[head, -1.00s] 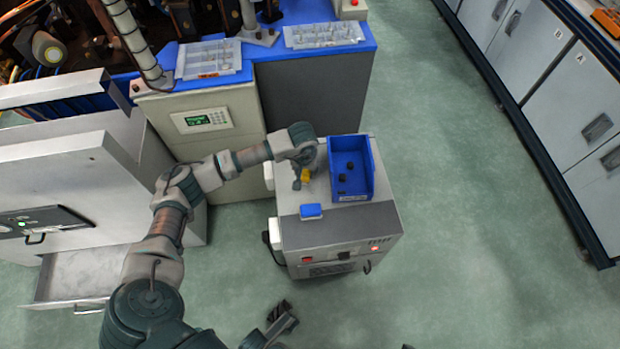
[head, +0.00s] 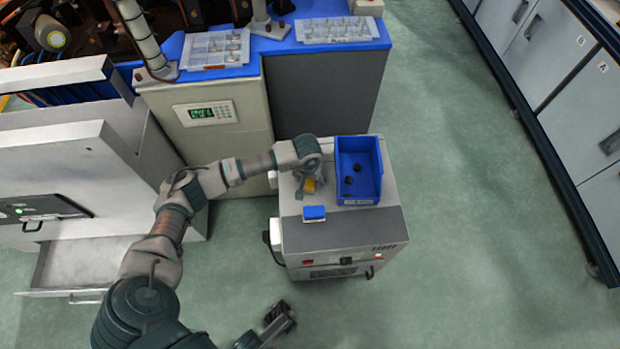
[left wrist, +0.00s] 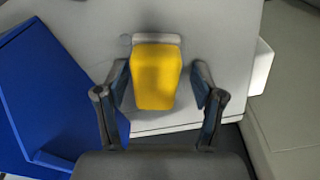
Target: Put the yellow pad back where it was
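The yellow pad (head: 309,186) is on or just above the grey top of the small cabinet (head: 345,228), left of the blue bin. In the left wrist view, the yellow pad (left wrist: 156,77) is between my left fingers, with a grey strip at its far end. My left gripper (left wrist: 160,80) is open around it, with a gap on each side. It also shows in the head view (head: 308,184), pointing down and partly hiding the pad. Whether the pad's underside touches the cabinet is unclear. My right gripper (head: 278,314) appears low in the head view, away from the cabinet.
The blue bin (head: 370,198) holds a few dark pieces and stands close to the pad; it also shows at left in the left wrist view (left wrist: 45,100). A taller beige cabinet (head: 222,145) stands behind.

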